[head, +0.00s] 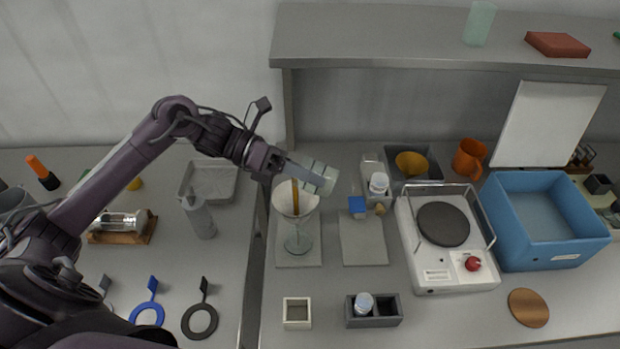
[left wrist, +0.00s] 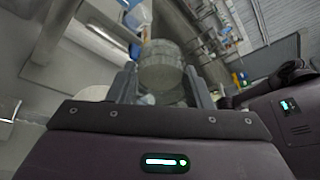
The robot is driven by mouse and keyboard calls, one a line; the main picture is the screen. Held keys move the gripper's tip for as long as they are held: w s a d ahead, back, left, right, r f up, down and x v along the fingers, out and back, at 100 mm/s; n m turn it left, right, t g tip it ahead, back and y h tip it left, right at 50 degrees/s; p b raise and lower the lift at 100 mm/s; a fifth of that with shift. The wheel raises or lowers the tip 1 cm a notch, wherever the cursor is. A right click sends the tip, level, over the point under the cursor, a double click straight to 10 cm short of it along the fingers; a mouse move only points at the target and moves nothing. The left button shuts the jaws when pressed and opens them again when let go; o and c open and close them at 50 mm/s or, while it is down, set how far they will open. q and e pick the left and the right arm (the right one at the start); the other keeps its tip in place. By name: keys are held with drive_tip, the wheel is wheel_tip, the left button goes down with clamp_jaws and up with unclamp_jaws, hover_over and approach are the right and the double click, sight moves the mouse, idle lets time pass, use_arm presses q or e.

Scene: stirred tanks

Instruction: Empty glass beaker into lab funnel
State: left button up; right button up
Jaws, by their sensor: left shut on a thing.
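My left gripper (head: 300,172) is shut on a clear glass beaker (head: 318,177), which is tipped well over on its side just above the lab funnel (head: 283,203). An amber-brown streak (head: 295,198), which looks like poured liquid, runs from below the beaker into the funnel's wide mouth. The funnel stands over a glass vessel (head: 298,242) on a grey mat. In the left wrist view the beaker (left wrist: 162,68) sits between both fingers of the gripper (left wrist: 163,88). What is left inside the beaker cannot be made out. My right gripper is not in view.
Right of the funnel are a grey pad (head: 363,246), a white hotplate (head: 450,277) and a blue bin (head: 548,255). A small square holder (head: 297,322) and a dark two-part holder (head: 388,321) stand in front. A grey shelf (head: 400,40) hangs behind.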

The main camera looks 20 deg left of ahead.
use_arm(q)
drive_tip(key=shift+a+f+h+b, duration=0.1)
drive_tip(key=shift+f+h+b, duration=0.1)
drive_tip(key=shift+h+b, duration=0.6)
drive_tip(key=shift+a+r+t+h+b, duration=0.25)
drive_tip(key=shift+h+b, duration=0.45)
drive_tip(key=shift+b, duration=0.75)
drive_tip(key=shift+a+r+h+b, duration=0.15)
drive_tip(key=shift+a+h+b, duration=0.1)
drive_tip(key=shift+h+b, duration=1.05)
drive_tip(key=shift+s+a+r+t+b, duration=0.15)
drive_tip(key=shift+t+b, duration=0.1)
drive_tip(key=shift+b, duration=0.4)
drive_tip(key=shift+h, duration=0.3)
drive_tip(key=shift+a, duration=0.15)
